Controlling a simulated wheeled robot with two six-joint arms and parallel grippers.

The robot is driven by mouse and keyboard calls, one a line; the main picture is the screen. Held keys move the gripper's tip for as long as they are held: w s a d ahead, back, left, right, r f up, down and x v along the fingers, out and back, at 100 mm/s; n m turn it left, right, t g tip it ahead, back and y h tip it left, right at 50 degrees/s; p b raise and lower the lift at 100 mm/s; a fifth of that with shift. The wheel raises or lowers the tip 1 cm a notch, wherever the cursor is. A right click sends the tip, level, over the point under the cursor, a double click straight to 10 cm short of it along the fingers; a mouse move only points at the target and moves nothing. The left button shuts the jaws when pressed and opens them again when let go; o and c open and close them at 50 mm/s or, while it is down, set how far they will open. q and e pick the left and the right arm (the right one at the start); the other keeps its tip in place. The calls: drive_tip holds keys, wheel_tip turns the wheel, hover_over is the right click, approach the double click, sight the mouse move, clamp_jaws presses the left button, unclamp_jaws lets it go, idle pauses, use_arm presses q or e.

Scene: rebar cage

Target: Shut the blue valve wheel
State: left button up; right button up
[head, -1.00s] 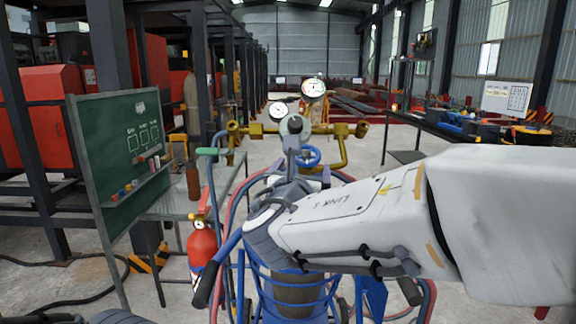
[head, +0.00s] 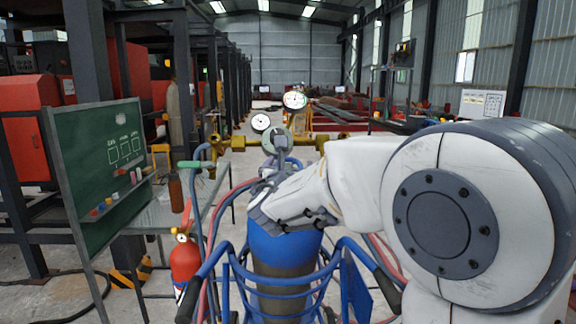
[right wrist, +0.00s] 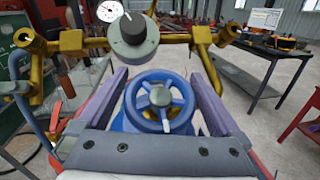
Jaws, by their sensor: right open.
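The blue valve wheel (right wrist: 160,102) shows in the right wrist view, a spoked ring with a pale centre. It lies between the two long fingers of my right gripper (right wrist: 158,76), which is open, with a finger apart on each side. In the head view my right gripper (head: 270,170) is above the blue gas cylinder (head: 283,248), below the brass manifold (head: 238,143). My left gripper is not in view.
A round regulator with a dark knob (right wrist: 134,38) sits just beyond the wheel, with pressure gauges (head: 295,100) above. The blue trolley frame (head: 232,275) and hoses surround the cylinder.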

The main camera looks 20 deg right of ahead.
drive_tip(key=c, duration=1.2)
drive_tip(key=shift+o, duration=0.2)
